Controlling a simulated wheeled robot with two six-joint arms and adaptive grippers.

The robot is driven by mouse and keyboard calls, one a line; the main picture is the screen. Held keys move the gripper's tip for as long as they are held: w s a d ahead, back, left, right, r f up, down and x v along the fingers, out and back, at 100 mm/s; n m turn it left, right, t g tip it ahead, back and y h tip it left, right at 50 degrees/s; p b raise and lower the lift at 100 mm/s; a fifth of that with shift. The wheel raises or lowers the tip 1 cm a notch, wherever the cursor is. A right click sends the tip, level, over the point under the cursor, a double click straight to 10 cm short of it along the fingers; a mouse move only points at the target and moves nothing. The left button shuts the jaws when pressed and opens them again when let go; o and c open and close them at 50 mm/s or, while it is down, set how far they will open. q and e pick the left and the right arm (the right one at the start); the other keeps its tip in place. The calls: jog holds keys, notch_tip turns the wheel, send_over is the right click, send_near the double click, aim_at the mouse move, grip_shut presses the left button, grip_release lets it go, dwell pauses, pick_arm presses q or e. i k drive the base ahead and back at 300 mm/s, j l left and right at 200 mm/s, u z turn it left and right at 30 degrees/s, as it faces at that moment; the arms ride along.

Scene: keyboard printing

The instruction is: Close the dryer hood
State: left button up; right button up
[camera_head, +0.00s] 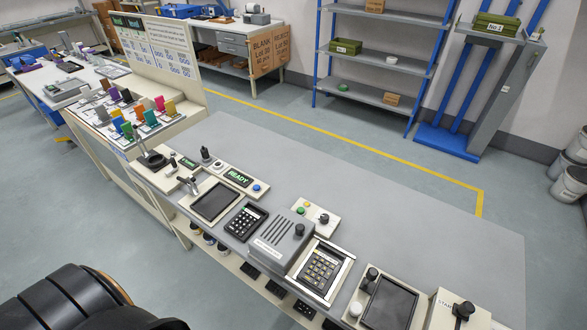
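A grey box with dark vent slots (280,236) stands in the middle of the long grey bench and looks like the dryer hood. A black knob (299,230) sits on its right side and a pale label strip (268,250) on its front. I cannot tell from this angle whether it is open or shut, or what is under it. A keypad in a pale frame (320,271) lies right of it, and a dark keypad (245,221) lies left of it. A small panel with green and yellow buttons (315,216) sits behind it. Neither gripper shows.
A READY display panel (238,179) and a dark framed plate (215,202) are to the left. Another dark plate (390,306) and a knobbed pale box (462,311) are to the right. The bench's back surface (400,235) is bare. A black part of mine fills the lower left.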

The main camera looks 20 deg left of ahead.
aim_at(278, 241)
jog(key=u, duration=0.85)
jog(key=z, duration=0.3)
jog(key=j+z, duration=0.3)
jog(key=j, duration=0.4)
jog(key=j+z, duration=0.35)
jog(key=j, duration=0.3)
jog(key=k+j+z, duration=0.15)
jog(key=j+z, duration=0.15)
jog(key=j, duration=0.35)
jog(key=k+j, duration=0.1)
jog(key=j, duration=0.3)
jog(key=k+j, duration=0.1)
jog(key=j, duration=0.35)
jog(key=k+j, duration=0.1)
jog(key=j, duration=0.3)
jog(key=k+j+z, duration=0.1)
jog(key=j, duration=0.35)
jog(key=k+j, duration=0.1)
jog(key=j, duration=0.3)
jog(key=k+j, duration=0.1)
jog(key=j, duration=0.35)
jog(key=k+j, duration=0.15)
jog(key=j, duration=0.25)
jog(key=k+j, duration=0.1)
jog(key=j, duration=0.3)
jog(key=z, duration=0.05)
